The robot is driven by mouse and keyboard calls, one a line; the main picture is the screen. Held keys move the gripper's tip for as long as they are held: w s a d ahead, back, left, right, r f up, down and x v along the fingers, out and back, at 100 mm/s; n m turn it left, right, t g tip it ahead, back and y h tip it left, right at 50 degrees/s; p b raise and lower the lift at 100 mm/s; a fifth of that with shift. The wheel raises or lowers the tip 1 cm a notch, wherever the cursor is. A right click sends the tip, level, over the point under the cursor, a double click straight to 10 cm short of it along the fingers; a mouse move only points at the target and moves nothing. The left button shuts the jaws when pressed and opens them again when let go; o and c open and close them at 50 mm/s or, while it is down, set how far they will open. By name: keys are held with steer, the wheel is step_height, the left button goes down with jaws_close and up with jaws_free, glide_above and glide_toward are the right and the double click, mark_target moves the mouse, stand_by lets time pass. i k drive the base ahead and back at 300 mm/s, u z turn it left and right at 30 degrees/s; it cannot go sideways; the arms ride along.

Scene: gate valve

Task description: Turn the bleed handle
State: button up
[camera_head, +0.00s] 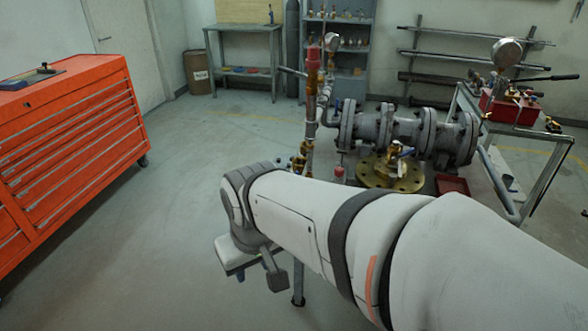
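The valve assembly (395,130) of grey flanged pipe stands right of centre. A vertical riser with a red upper part (313,75) and brass fittings (300,158) rises at its left end. A brass fitting with a small yellow part (397,152) sits near a round brass flange (390,180). I cannot tell which small part is the bleed handle. My arm reaches from the lower right to the left, its wrist in front of and left of the assembly. My gripper (277,279) is near the wrist's underside; its fingers cannot be made out, and no contact with the assembly shows.
A red tool cabinet (70,145) stands at the left. A metal-framed bench (548,140) with a red box (510,106) and a gauge is at the right. A workbench (245,30) and shelf (345,35) are at the back. Floor between the cabinet and assembly is clear.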

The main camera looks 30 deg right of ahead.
mark_target(343, 152)
steer(key=z, duration=1.55)
steer(key=i, duration=0.5)
steer(key=z, duration=0.85)
steer(key=k, duration=1.3)
steer(key=u, duration=0.5)
steer(key=i, duration=0.95)
steer(key=z, duration=0.05)
